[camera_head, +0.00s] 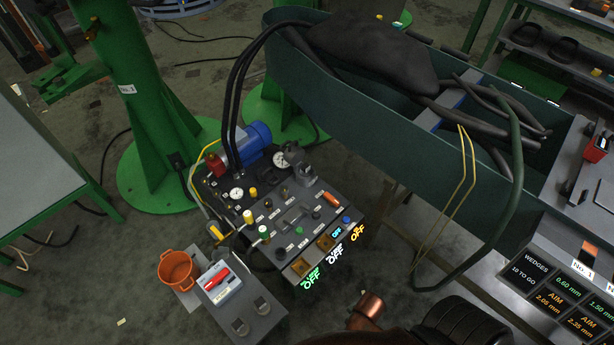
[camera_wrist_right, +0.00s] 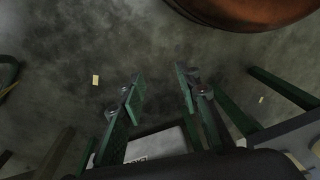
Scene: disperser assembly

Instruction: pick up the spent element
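I cannot pick out the spent element with certainty in either view. My right gripper (camera_wrist_right: 158,88) shows in the right wrist view, its two green-padded fingers apart with nothing between them. Bare floor lies beyond the fingertips, and a pale labelled surface (camera_wrist_right: 160,148) shows lower down between the fingers. Neither gripper shows in the head view, and my left gripper is out of sight. A control bench (camera_head: 285,215) with gauges, knobs and lit OFF signs stands at the middle of the head view.
An orange bucket (camera_head: 176,268) stands beside a white box with a red item (camera_head: 218,280) on a small grey stand. A long green trough (camera_head: 350,85) holds dark bundles. A copper cylinder (camera_head: 368,308) shows at the bottom. A copper-brown rounded body (camera_wrist_right: 250,10) crosses the wrist view's top.

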